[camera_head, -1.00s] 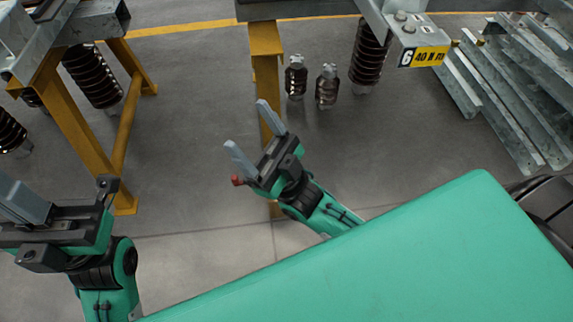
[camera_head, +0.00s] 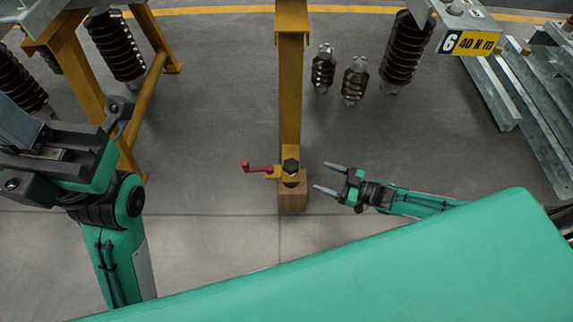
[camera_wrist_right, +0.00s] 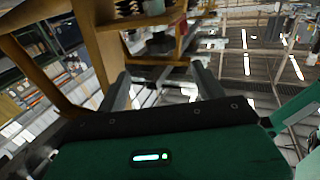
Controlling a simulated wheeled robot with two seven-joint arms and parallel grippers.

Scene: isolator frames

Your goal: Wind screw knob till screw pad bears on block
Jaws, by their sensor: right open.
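A black star-shaped screw knob (camera_head: 291,166) sits on a yellow bracket at the foot of a yellow post. In the right wrist view, a dark knob-like part (camera_wrist_right: 160,44) shows beyond the parted fingers. My left gripper (camera_head: 25,140) is at the left edge, its fingertips out of clear view.
A red crank handle (camera_head: 258,168) juts left from the bracket. The yellow post (camera_head: 290,95) rises behind it. Brown ribbed insulators (camera_head: 353,80) stand at the back right, near galvanised beams (camera_head: 495,90). Another yellow trestle (camera_head: 150,95) stands left. Floor between is clear.

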